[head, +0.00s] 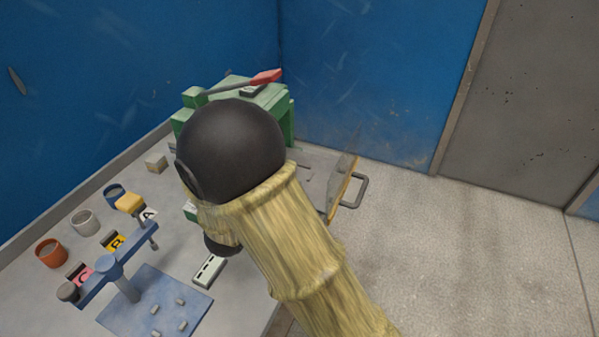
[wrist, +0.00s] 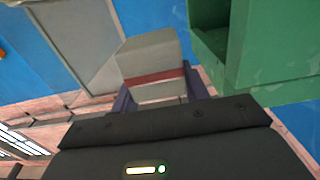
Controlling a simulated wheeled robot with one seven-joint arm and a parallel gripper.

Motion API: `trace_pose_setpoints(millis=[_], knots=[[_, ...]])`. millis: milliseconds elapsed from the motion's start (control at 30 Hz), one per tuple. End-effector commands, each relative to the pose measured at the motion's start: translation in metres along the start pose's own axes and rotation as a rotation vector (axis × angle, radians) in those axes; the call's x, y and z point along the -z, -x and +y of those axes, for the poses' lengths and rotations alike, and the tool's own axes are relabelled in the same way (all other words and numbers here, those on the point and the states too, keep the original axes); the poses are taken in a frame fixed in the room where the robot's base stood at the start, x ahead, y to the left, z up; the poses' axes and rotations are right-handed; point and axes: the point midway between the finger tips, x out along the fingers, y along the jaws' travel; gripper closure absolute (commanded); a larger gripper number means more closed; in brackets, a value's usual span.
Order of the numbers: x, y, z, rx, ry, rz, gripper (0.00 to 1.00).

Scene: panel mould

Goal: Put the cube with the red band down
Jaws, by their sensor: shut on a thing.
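The cube with the red band (wrist: 152,62) is a grey block with a dark red stripe, seen in the wrist view. My gripper (wrist: 160,92) is shut on it, with a dark finger on each side. The cube is tilted in the picture. The green structure (wrist: 275,55) is close to the right of the cube in the wrist view; I cannot tell whether they touch. In the head view my arm hides the gripper and the held cube.
In the head view, the green stand (head: 192,97) carries a red-handled lever (head: 266,77). A plain beige block (head: 156,162), several cups including an orange one (head: 51,255), a blue press (head: 122,268) and a pale slotted block (head: 208,271) stand on the grey table (head: 30,308).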

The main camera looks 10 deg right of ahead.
Motion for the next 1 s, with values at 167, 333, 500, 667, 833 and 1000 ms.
trace_pose_setpoints(millis=[167, 333, 500, 667, 833, 1000], knots=[[-0.007, -0.014, -0.001, 0.001, 0.0, 0.001, 0.8], [-0.024, -0.045, -0.001, 0.0, 0.002, 0.001, 0.8], [-0.041, -0.078, -0.001, 0.0, 0.002, 0.001, 0.8], [-0.051, -0.097, -0.002, 0.003, 0.0, 0.0, 0.8], [-0.052, -0.099, -0.002, 0.005, -0.001, 0.001, 0.8], [-0.052, -0.1, -0.002, 0.004, -0.001, 0.001, 0.8]])
